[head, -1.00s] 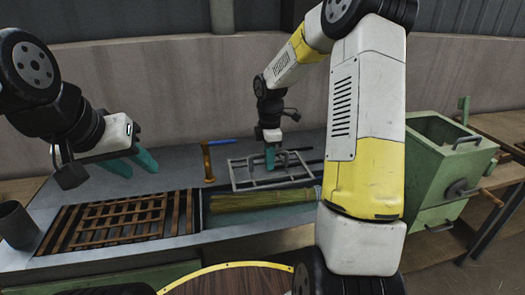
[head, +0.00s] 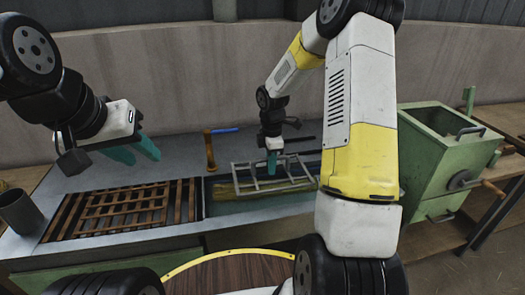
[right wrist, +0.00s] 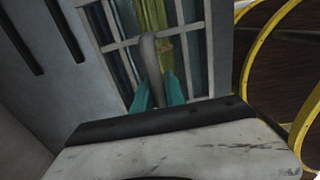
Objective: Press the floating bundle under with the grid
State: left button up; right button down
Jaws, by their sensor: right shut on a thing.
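The grey metal grid (head: 243,187) is over the water trough (head: 255,206) in the head view. My right gripper (head: 272,164) is shut on the grid's upright handle; the handle (right wrist: 149,52) and the grid bars (right wrist: 186,28) also show in the right wrist view. The yellow-green bundle (head: 224,188) lies lengthwise in the trough under the grid, and it shows between the bars in the right wrist view (right wrist: 153,17). Whether the grid touches the bundle is hard to tell. My left gripper (head: 134,153) is above the left part of the bench, its fingers apart and empty.
A wooden slatted rack (head: 120,208) lies left of the trough. A dark cup (head: 20,213) stands at the bench's left end. A green hopper machine (head: 440,150) stands at right.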

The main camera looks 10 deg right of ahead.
jog(key=shift+f, duration=5.55)
jog(key=c, duration=0.6)
grip_release()
jog(key=o, duration=0.6)
jog(key=shift+c, duration=0.2)
jog(key=shift+f, duration=0.1)
jog(key=shift+r, duration=7.95)
